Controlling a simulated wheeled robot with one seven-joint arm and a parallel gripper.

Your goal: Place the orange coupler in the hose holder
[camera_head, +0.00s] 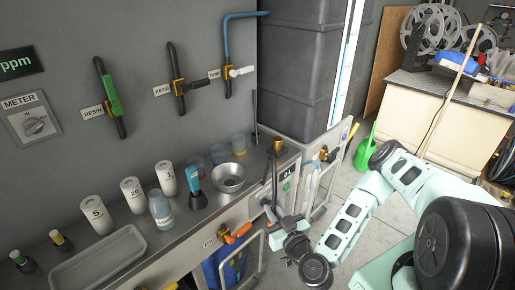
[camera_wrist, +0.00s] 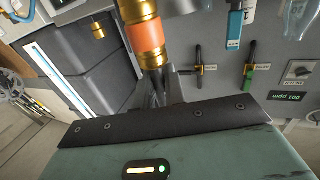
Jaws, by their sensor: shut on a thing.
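The orange coupler (camera_wrist: 147,38), a cylinder with an orange band between brass-coloured ends, shows large in the wrist view. My gripper (camera_wrist: 160,82) is shut on it near its lower brass end. In the head view my gripper is a grey shape by the counter's front edge, and I cannot clearly make out the coupler there. A brass fitting (camera_head: 278,143) stands upright at the counter's right end, apart from my gripper; it also shows in the wrist view (camera_wrist: 98,30). I cannot tell for certain which part is the hose holder.
The counter (camera_head: 185,240) carries white canisters, bottles, a metal bowl (camera_head: 228,178) and an empty tray (camera_head: 97,258). Valves with handles line the wall. A large grey tank (camera_head: 305,65) stands behind the counter's right end. A green watering can (camera_head: 365,150) is on the floor at right.

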